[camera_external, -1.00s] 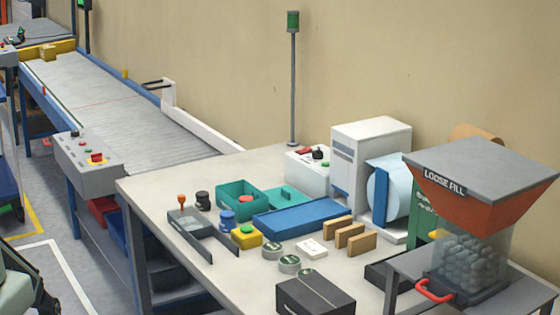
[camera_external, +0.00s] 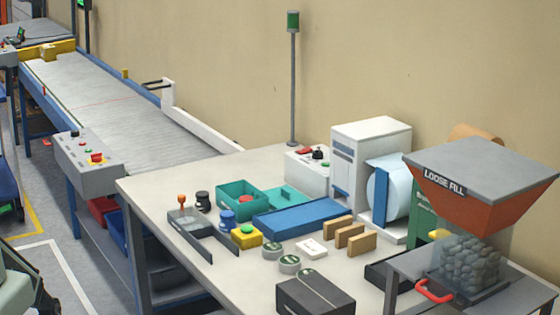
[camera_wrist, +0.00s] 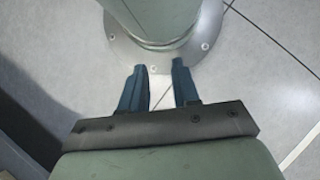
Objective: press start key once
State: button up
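No key is legibly marked as start, so I cannot tell which one it is. A yellow box with a green button (camera_external: 246,230) stands on the table. A grey control panel (camera_external: 88,168) at the conveyor's near end bears a red button (camera_external: 97,157) on yellow and smaller buttons, one green. A white box (camera_external: 309,168) at the back of the table has red, black and green controls on top. My gripper (camera_wrist: 160,72) shows in the wrist view with two blue fingers apart and nothing between them, above the floor and my round base. It is far from the buttons.
The table (camera_external: 150,190) also carries a teal bin (camera_external: 238,208), a blue tray (camera_external: 300,218), a black box (camera_external: 315,295) and several small items. A loose fill hopper (camera_external: 470,200) stands at the right. The conveyor (camera_external: 120,100) surface is mostly clear.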

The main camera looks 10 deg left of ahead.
grip_shut()
dwell(1.3)
